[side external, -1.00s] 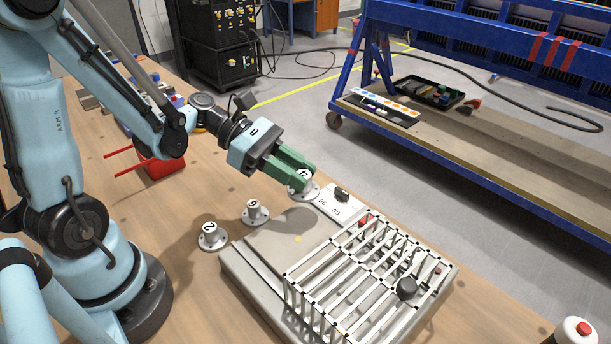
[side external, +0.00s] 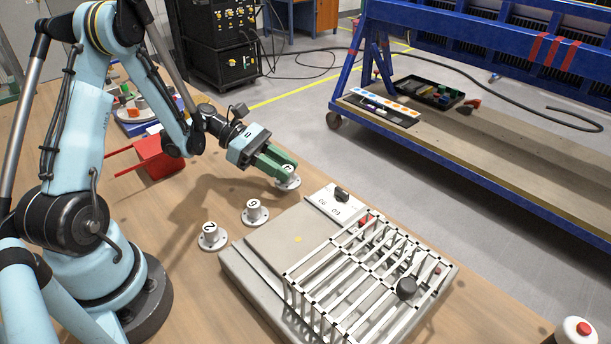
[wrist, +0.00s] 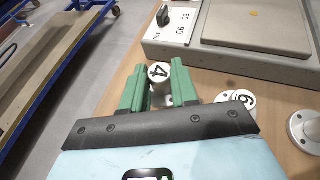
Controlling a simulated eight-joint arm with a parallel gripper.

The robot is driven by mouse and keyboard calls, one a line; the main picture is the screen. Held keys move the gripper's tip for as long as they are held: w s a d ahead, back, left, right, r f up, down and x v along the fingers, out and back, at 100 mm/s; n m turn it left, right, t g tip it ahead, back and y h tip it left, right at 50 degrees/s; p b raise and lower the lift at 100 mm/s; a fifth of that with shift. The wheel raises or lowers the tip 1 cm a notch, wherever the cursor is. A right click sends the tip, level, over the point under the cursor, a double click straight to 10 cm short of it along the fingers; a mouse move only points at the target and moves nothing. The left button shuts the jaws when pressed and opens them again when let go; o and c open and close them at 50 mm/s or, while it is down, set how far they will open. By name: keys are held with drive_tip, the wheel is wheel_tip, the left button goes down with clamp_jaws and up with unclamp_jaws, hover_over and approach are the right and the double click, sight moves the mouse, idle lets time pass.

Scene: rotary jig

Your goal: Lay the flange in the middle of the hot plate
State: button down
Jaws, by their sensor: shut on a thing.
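My gripper (side external: 281,166) is shut on a grey-white flange (side external: 289,181), a round base with a short post marked 4. The flange shows in the wrist view (wrist: 160,74) between the green fingers, which hide part of its base. It is upright, beyond the back left edge of the hot plate. I cannot tell whether it touches the table. The hot plate (side external: 270,246) is a flat grey square with a small yellow dot (side external: 297,239) in its middle. Its top is bare there. It also shows in the wrist view (wrist: 240,22).
Two more flanges (side external: 254,213) (side external: 211,237) stand on the wooden table left of the hot plate. A white wire cage (side external: 350,270) stands over the right of the unit. A knob panel (side external: 332,206) is at its back.

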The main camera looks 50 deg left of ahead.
drive_tip(key=shift+f, duration=1.5)
drive_tip(key=c, duration=0.9)
unclamp_jaws()
drive_tip(key=shift+o, duration=0.2)
